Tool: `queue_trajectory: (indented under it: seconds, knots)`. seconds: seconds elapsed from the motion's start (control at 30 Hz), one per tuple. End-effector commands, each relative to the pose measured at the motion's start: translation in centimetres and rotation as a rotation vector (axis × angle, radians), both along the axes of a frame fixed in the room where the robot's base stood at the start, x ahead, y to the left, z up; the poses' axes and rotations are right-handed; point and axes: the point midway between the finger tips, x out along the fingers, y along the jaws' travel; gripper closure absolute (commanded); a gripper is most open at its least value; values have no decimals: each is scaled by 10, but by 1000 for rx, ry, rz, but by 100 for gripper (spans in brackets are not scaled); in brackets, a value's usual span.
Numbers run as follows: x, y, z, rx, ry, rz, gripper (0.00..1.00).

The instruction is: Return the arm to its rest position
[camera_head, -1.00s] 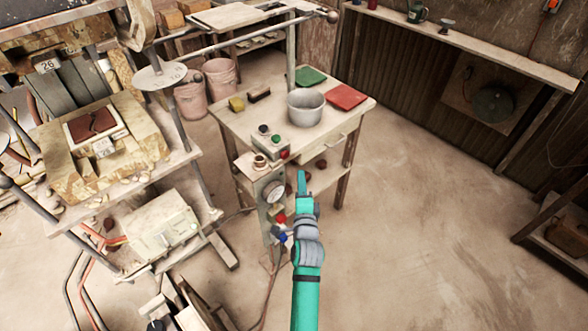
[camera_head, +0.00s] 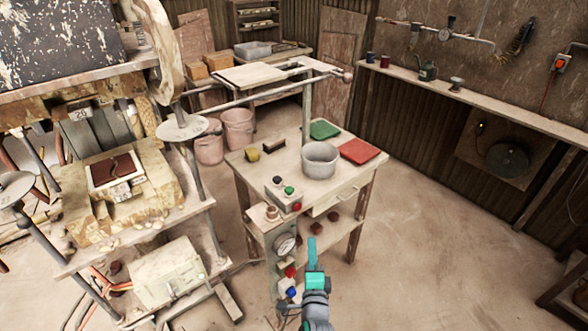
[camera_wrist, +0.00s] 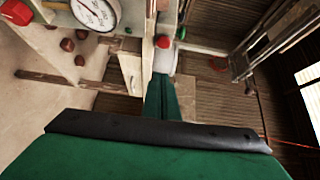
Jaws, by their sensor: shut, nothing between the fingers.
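My gripper (camera_head: 314,250) is teal with a grey wrist and shows at the lower middle of the head view. Its fingers are shut with nothing between them. It points up, in front of the small work table (camera_head: 243,166) and to the right of the control post with the pressure gauge (camera_head: 285,244). No contact with the table or post can be seen. In the wrist view the shut fingers (camera_wrist: 161,88) extend away from the green gripper body. Most of my arm is below the head view's edge.
The press (camera_head: 150,225) with a tile mould (camera_head: 117,170) stands at left. On the table are a grey pot (camera_head: 320,160), green cloth (camera_head: 324,129), red cloth (camera_head: 360,151) and button box (camera_head: 284,195). Buckets (camera_head: 238,129) stand behind. The floor at right (camera_head: 450,240) is clear.

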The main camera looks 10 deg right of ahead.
Motion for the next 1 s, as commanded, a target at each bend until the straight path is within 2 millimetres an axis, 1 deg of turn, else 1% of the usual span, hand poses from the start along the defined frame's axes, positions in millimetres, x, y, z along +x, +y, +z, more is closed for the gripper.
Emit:
queue_trajectory:
  seconds: [0.07,0.17,0.27,0.37,0.4,0.47,0.5,0.63,0.8,1.0]
  knots:
    - [-1,0,-1,-2,1,0,100]
    - [-9,5,-7,-24,11,0,100]
    - [-31,14,-22,-86,33,0,100]
    - [-63,28,-39,-181,63,3,100]
    - [-77,33,-46,-225,77,6,100]
    - [-98,41,-55,-292,96,10,100]
    - [-113,46,-60,-337,108,14,100]
    - [-159,61,-72,-483,147,30,100]
    - [-219,78,-79,-680,193,61,100]
    - [-287,93,-75,-917,237,110,100]
